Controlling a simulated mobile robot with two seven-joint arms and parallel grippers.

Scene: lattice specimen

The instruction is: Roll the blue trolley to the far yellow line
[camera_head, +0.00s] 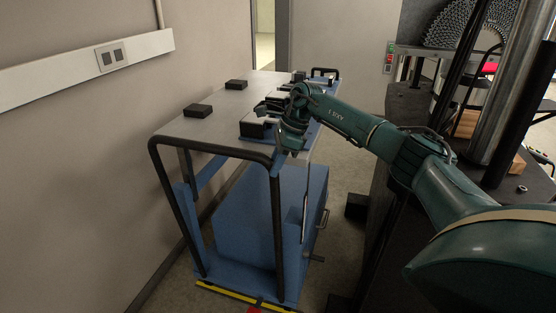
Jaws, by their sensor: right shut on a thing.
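The blue trolley (262,215) stands along the left wall, with a grey top, a blue lower body and a black tubular handle (212,147) at its near end. My right gripper (281,158) reaches down to the handle's right corner and is shut on it. Its fingertips are partly hidden by the wrist and hard to make out. A yellow and black strip (228,292) runs along the trolley's near bottom edge; I cannot tell whether it is on the floor or the trolley. No far yellow line can be made out. My left gripper is out of view.
Small black blocks (198,110) and other items sit on the trolley top. A wall trunking with a socket (111,54) runs on the left. A dark bench (405,105) with machinery stands on the right. A doorway (265,35) is at the back, with floor free beyond the trolley's right side.

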